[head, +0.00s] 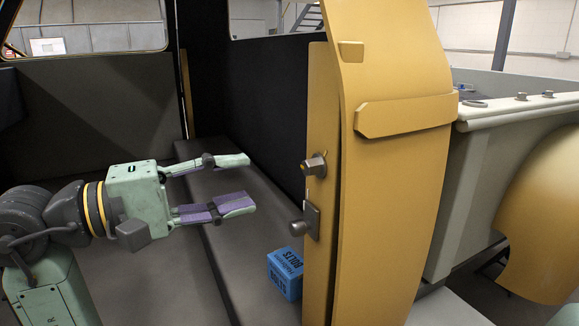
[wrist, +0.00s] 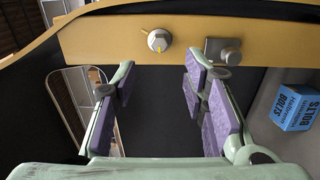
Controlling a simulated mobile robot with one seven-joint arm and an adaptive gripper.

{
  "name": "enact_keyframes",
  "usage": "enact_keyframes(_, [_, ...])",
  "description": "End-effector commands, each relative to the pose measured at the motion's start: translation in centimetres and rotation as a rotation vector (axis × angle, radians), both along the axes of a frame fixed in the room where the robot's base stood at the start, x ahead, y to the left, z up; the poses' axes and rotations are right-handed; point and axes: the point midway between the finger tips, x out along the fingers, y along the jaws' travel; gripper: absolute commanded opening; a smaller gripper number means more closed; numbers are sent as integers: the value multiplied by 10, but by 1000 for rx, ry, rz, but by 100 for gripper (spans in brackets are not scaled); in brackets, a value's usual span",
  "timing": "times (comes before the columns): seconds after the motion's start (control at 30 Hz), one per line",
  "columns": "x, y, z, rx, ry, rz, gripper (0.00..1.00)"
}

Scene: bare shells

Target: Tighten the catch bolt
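The likely catch bolt (head: 315,165) is a grey hex head with a yellow mark on the narrow edge of the yellow door. It also shows in the wrist view (wrist: 158,41), near the top and roughly in line with the gap between my fingers. Below it in the head view is a grey plate with a round stud (head: 311,221), which shows to its right in the wrist view (wrist: 223,51). My gripper (head: 251,182) is open and empty, left of the door edge and apart from both. Its purple-padded fingers (wrist: 160,75) spread on either side of the gap.
The yellow door (head: 390,180) stands upright, with a raised strip across it. A blue box labelled bolts (head: 285,272) lies on the dark ledge by the door's foot. A grey side wall (head: 480,170) stands at right. Space between gripper and door edge is clear.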

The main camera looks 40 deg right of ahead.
Motion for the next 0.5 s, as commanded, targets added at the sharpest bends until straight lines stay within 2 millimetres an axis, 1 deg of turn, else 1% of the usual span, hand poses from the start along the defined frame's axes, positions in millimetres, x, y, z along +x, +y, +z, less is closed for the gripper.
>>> enact_keyframes(0.17, [-7,-28,1,-1,-1,-1,40])
enact_keyframes(0.4, [-18,-71,1,-3,-1,0,40])
enact_keyframes(0.5, [-20,-84,1,-3,-1,2,40])
